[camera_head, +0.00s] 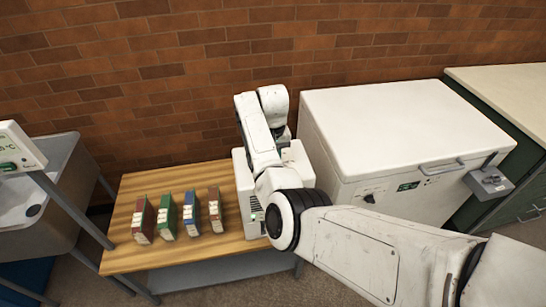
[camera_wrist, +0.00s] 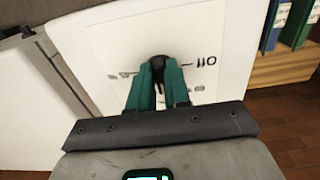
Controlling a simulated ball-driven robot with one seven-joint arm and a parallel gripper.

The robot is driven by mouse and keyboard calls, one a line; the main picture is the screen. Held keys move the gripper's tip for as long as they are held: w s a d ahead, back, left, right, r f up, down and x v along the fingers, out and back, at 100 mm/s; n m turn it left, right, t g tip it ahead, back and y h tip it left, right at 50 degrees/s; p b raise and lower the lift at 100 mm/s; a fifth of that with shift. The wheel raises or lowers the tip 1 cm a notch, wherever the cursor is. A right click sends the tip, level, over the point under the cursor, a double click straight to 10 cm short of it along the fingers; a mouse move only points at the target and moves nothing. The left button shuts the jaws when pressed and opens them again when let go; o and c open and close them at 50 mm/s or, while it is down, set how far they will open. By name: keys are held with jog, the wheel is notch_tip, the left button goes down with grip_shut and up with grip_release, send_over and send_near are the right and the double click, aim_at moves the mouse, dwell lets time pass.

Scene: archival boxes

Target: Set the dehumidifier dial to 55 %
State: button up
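The dehumidifier is a white box whose front panel (camera_wrist: 207,47) fills much of the wrist view. Its black dial (camera_wrist: 158,61) sits in the middle of that panel. A dark part of the dial shows between the fingers. In the head view the dehumidifier (camera_head: 242,188) stands at the table's right end, largely hidden behind my arm, which also hides the gripper and dial.
Several coloured binders (camera_head: 190,213) stand on the wooden table (camera_head: 130,257) left of the dehumidifier. A large white chest (camera_head: 400,125) stands close on the right. A metal sink (camera_head: 62,180) is at the left. The brick wall (camera_head: 200,80) is behind.

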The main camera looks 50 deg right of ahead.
jog(key=o, duration=0.4)
jog(key=shift+c, duration=0.2)
notch_tip(320, 180, up, 11)
jog(key=b, duration=0.1)
jog(key=shift+b, duration=0.3)
jog(key=shift+f, duration=0.15)
jog(key=shift+n+t+h, duration=0.5)
jog(key=shift+h, duration=0.3)
jog(key=s+f, duration=0.1)
jog(key=f, duration=0.1)
jog(key=s+a+f, duration=0.1)
jog(key=s+f, duration=0.3)
jog(key=f, duration=0.1)
jog(key=shift+a, duration=0.15)
jog(key=s+a+f+n+t+y, duration=0.1)
jog(key=s+a+f+n+t, duration=0.15)
jog(key=s+a, duration=0.7)
jog(key=s+a+f+n+t+y, duration=0.1)
jog(key=s+a+f+n, duration=0.2)
jog(key=s+a, duration=0.65)
jog(key=s+d+f+g, duration=0.3)
jog(key=s+f, duration=0.2)
jog(key=s, duration=0.5)
jog(key=shift+s+f+h, duration=0.2)
jog(key=shift+s+h, duration=0.1)
